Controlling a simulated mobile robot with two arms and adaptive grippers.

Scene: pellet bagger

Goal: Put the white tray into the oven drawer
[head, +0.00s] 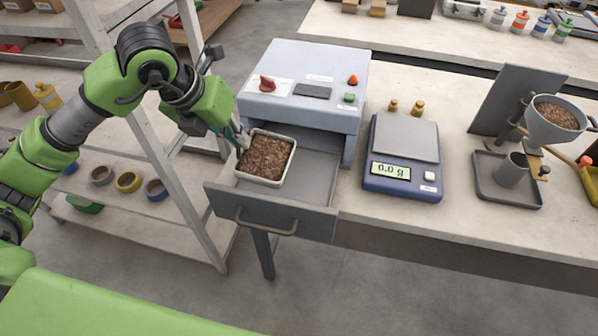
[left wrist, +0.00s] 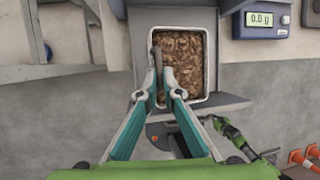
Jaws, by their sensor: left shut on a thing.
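The white tray (head: 265,158), full of brown pellets, is over the left part of the open oven drawer (head: 320,180). I cannot tell whether it touches the drawer floor. My left gripper (head: 243,141) is shut on the tray's rim at its upper left corner. The oven (head: 318,65) is the pale grey box behind the drawer. A green and black arm part of mine (left wrist: 232,133) shows at the lower right; its fingers are unclear.
A blue scale (head: 400,188) reading 0.0 g stands right of the drawer. A funnel (head: 553,120) of pellets hangs over a metal cup (head: 512,170) on a dark tray farther right. A white shelf (head: 130,150) stands left. The drawer's right part is bare.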

